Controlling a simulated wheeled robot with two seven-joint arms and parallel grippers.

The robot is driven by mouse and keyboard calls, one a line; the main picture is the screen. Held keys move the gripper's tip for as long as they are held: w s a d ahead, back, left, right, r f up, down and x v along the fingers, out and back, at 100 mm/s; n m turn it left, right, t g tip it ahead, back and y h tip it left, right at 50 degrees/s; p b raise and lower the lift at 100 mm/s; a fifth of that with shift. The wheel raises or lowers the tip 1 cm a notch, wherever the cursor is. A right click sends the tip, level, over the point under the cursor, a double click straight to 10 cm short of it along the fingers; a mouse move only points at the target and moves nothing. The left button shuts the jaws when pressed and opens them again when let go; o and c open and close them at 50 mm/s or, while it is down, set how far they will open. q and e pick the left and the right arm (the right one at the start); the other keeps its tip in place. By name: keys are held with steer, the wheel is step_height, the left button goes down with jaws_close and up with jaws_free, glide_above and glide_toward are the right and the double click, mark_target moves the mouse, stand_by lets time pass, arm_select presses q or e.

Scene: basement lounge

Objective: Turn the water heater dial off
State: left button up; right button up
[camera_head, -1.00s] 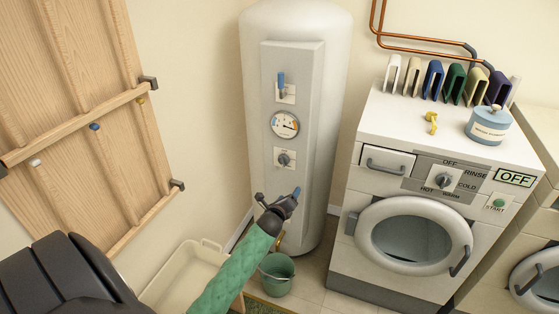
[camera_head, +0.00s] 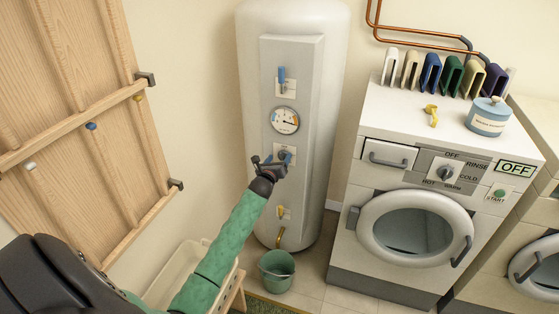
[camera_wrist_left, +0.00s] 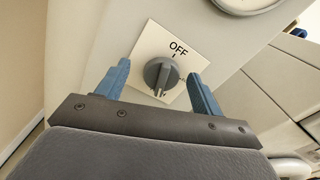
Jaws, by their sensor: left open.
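The white water heater (camera_head: 323,100) is a tall tank with a front panel. Its grey dial (camera_wrist_left: 161,75) sits on a white plate (camera_wrist_left: 150,45) marked OFF at the top. The dial's lower end points away from the OFF mark, though its exact setting is hard to read. In the head view the dial (camera_head: 284,153) is partly hidden behind my left gripper. My left gripper (camera_head: 272,160) is open, with its blue fingers (camera_wrist_left: 160,90) on either side of the dial and a visible gap at each side. My right gripper is not in view.
Above the dial are a round gauge (camera_head: 285,120) and a blue-handled lever (camera_head: 282,80). A small yellow valve (camera_head: 281,212) and a green bucket (camera_head: 277,270) are below. A washing machine (camera_head: 420,215) stands to the right; a wooden rack (camera_head: 75,110) is at the left.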

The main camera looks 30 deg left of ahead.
arm_select(q)
steer(key=shift+w+d+r, duration=0.1)
steer(key=shift+w, duration=0.65)
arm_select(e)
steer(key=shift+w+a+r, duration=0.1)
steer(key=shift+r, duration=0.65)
arm_select(q)
steer(key=c, duration=1)
steer(key=shift+o, duration=0.2)
